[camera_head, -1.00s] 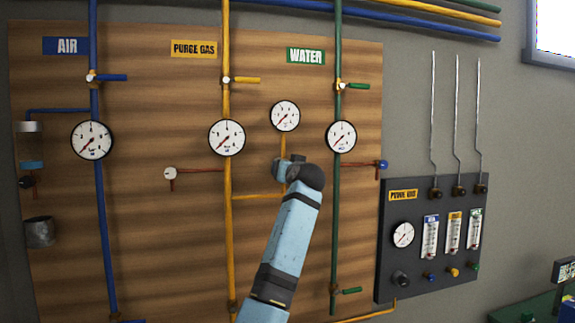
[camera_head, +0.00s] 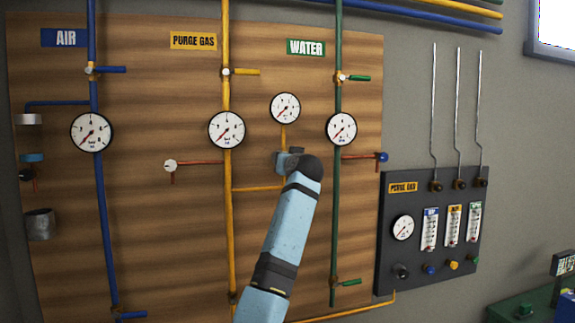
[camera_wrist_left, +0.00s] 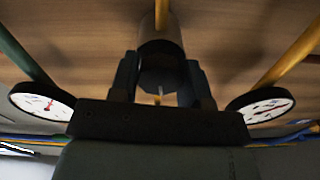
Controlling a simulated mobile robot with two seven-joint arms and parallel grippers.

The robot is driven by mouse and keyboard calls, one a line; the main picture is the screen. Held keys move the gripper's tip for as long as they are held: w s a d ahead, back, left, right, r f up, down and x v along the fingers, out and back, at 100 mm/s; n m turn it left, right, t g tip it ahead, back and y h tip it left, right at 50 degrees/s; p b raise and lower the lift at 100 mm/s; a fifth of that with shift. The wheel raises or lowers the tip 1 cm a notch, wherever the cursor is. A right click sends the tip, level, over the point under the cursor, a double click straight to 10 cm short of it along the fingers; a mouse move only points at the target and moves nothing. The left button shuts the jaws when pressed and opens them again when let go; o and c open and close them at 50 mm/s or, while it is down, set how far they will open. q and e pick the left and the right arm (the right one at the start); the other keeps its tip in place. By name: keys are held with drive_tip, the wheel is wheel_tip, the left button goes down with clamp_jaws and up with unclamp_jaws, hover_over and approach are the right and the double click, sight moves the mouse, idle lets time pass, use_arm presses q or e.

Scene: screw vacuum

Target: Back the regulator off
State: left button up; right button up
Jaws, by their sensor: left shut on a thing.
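The regulator (camera_wrist_left: 160,60) shows in the left wrist view as a dark round body on a yellow pipe. In the head view it sits below the upper middle gauge (camera_head: 285,107), mostly hidden by my left gripper (camera_head: 288,160) and wrist. In the left wrist view the two fingers of my left gripper (camera_wrist_left: 160,85) stand on either side of the regulator's lower part, shut on it. The gauge's needle points to the lower left. My right gripper is not in view.
Vertical blue (camera_head: 101,220), yellow (camera_head: 228,260) and green (camera_head: 336,220) pipes with gauges and valves run down the wooden board. A red-handled valve (camera_head: 170,166) is left of my gripper. A dark panel (camera_head: 388,235) with flowmeters stands at the right.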

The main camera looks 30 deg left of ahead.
use_arm(q)
drive_tip(key=shift+f+n+b, duration=0.15)
drive_tip(key=shift+n+b, duration=0.15)
drive_tip(key=shift+b, duration=0.05)
drive_tip(key=n+b, duration=0.5)
drive_tip(key=shift+n, duration=0.4)
drive_tip(key=n+b, duration=0.2)
drive_tip(key=n, duration=0.1)
drive_tip(key=shift+n, duration=0.3)
drive_tip(key=n+b, duration=0.1)
drive_tip(key=n, duration=0.3)
drive_tip(key=shift+n, duration=1.4)
